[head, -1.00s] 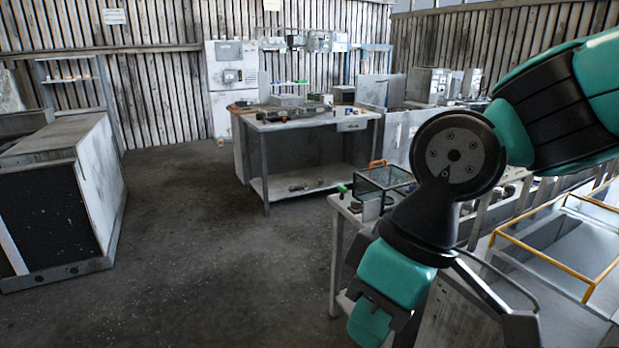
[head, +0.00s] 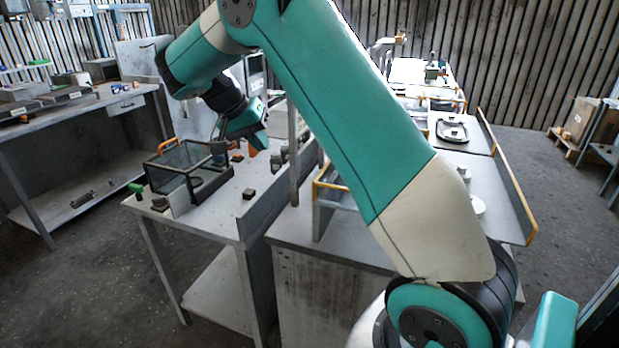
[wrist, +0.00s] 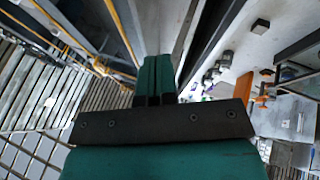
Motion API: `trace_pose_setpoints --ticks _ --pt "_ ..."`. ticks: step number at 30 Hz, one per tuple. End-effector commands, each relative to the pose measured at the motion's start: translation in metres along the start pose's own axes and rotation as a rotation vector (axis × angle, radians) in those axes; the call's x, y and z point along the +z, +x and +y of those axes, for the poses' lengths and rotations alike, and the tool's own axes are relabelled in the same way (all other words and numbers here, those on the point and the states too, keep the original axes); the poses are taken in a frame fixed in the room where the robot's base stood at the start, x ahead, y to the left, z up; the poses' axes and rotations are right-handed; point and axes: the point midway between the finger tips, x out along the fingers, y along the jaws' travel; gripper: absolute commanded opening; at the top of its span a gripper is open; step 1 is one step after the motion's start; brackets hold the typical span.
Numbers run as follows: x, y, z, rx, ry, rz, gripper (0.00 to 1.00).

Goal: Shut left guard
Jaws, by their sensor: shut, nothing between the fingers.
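A yellow-edged guard (head: 325,186) stands on the middle bench, largely hidden behind my arm, so I cannot tell how far it is open. Another yellow-edged guard panel (head: 508,180) stands upright along the right side of that bench. My gripper (wrist: 154,82) is shut and empty in the wrist view. In the head view my gripper (head: 249,122) hangs above the left bench, beside a clear dark-framed box and apart from both guards. Yellow bars (wrist: 126,38) show at the upper left of the wrist view.
The clear box (head: 188,168) with an orange handle stands on the left bench (head: 215,212). A small dark block (head: 249,193) lies there, with an orange piece nearby. A thin grey post (head: 293,150) rises between the benches. The floor at lower left is free.

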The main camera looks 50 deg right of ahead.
Motion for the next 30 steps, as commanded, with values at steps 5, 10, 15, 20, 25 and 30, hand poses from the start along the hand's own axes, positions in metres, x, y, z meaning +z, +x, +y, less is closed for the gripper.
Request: trace_pose_setpoints --ticks 5,10,15,20,25,30 --pt "-0.015 0.03 0.001 0.131 0.253 -0.019 0.0" --pt "-0.015 0.044 0.004 0.163 0.314 -0.022 0.0" --pt "-0.013 0.071 0.008 0.165 0.31 -0.023 0.0" --pt "-0.011 0.104 0.014 0.164 0.309 -0.023 0.0" --pt "-0.01 0.134 0.022 0.161 0.31 -0.022 0.0" --pt "-0.003 0.14 0.044 0.16 0.309 -0.021 0.0"
